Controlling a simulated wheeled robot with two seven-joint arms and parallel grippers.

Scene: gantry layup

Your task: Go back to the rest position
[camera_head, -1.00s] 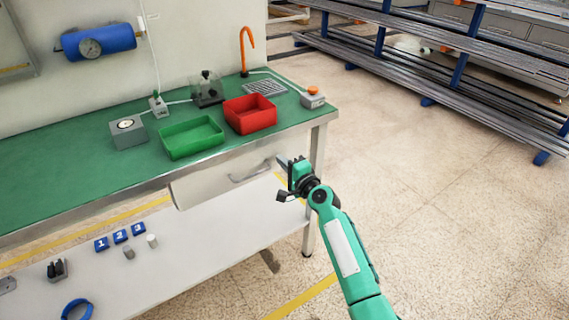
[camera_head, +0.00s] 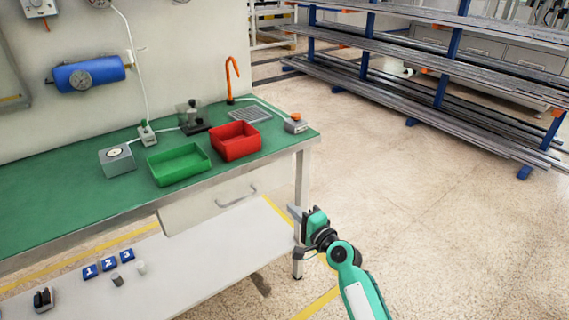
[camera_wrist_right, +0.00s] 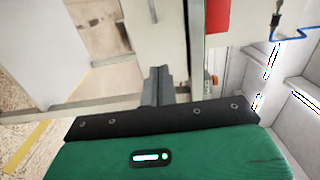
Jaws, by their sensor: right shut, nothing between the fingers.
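My right gripper (camera_head: 296,214) is in the head view, in front of the right end of the green bench, beside its front leg. It is shut and holds nothing. In the right wrist view its closed fingers (camera_wrist_right: 157,88) point ahead with nothing between them. My left gripper is not in view.
On the green bench (camera_head: 60,200) stand a green bin (camera_head: 178,165), a red bin (camera_head: 235,141), a gauge box (camera_head: 117,160) and an orange hook (camera_head: 231,78). A white shelf (camera_head: 190,270) lies below. The floor to the right is clear up to the bar rack (camera_head: 440,85).

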